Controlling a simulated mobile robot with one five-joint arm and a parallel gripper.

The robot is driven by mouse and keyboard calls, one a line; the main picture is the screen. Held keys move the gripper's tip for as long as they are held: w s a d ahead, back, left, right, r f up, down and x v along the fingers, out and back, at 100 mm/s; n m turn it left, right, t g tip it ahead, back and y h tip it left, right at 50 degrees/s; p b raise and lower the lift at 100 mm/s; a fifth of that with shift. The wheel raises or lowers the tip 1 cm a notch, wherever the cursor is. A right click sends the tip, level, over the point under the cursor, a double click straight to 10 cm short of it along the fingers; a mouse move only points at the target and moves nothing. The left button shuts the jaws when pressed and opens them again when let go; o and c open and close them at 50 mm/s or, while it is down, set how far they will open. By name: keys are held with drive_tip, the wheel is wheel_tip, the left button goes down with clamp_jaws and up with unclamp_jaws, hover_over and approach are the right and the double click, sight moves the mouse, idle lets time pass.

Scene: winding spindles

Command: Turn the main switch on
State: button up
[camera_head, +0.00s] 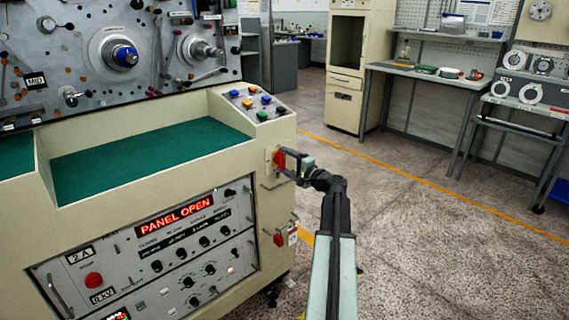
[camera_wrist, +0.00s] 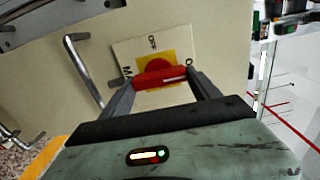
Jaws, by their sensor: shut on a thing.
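The main switch is a red rotary handle on a yellow square plate with a cream label. It is on the right end face of the cream machine, and in the head view the red handle (camera_head: 279,159) shows at my gripper's tip. In the wrist view the red handle (camera_wrist: 160,78) lies between my two fingers, and the word OFF shows on the label (camera_wrist: 130,52) around the yellow plate (camera_wrist: 185,62). My gripper (camera_head: 286,160) is shut on the handle. The fingers hide the handle's ends.
The machine's display (camera_head: 175,214) reads PANEL OPEN. A metal grab handle (camera_wrist: 84,68) stands beside the switch. A second red part (camera_head: 279,239) sits lower on the end face. The floor (camera_head: 420,230) right of the machine is clear, with benches (camera_head: 425,70) behind.

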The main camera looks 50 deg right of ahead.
drive_tip(key=o, duration=1.4)
drive_tip(key=shift+w, duration=0.1)
drive_tip(key=s, duration=0.7)
drive_tip(key=shift+s+a, duration=0.3)
drive_tip(key=shift+s, duration=0.1)
